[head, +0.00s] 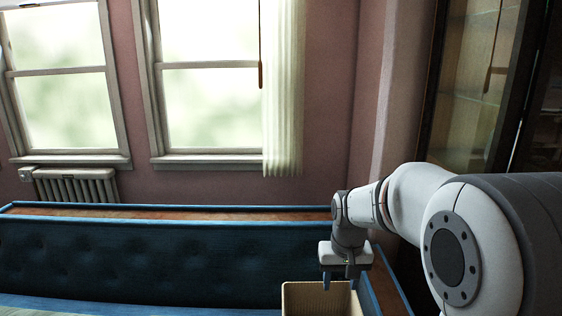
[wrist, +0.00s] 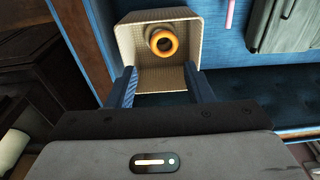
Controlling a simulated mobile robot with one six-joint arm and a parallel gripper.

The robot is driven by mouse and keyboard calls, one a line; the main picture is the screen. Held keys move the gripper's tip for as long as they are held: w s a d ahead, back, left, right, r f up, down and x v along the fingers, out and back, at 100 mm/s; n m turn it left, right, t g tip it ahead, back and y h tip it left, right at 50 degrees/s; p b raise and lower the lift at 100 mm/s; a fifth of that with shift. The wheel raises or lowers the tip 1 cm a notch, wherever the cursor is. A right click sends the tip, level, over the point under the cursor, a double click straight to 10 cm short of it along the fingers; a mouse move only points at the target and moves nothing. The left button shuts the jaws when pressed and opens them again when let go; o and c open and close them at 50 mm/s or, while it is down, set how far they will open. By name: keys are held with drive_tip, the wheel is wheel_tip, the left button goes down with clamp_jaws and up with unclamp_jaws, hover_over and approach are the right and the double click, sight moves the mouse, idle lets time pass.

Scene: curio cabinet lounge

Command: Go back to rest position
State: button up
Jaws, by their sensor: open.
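My gripper (head: 341,283) points down at the right end of the blue sofa, just above a cream box (head: 290,299). The cream box (wrist: 127,42) lies beyond the fingertips there. An orange ring-shaped thing (wrist: 178,39) is inside the box, apart from the fingers. The lower part of the box is cut off in the head view.
The tufted blue sofa (head: 140,255) runs along the wall under the windows. A glass cabinet (head: 470,100) stands at the right. In the wrist view, a pink stick (wrist: 230,14) and a grey-green item (wrist: 283,24) lie on blue fabric beside the box. A radiator (head: 75,186) is at the back left.

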drive_tip(key=s+r+p, duration=0.2)
drive_tip(key=s+r, duration=0.1)
drive_tip(key=s, duration=0.7)
drive_tip(key=s+d+r+t+p, duration=0.1)
drive_tip(key=s+r, duration=0.3)
drive_tip(key=s, duration=0.5)
drive_tip(key=shift+s+d+r+p, duration=0.15)
drive_tip(key=shift+s+r+p, duration=0.2)
drive_tip(key=shift+p, duration=0.5)
drive_tip(key=shift+f, duration=0.1)
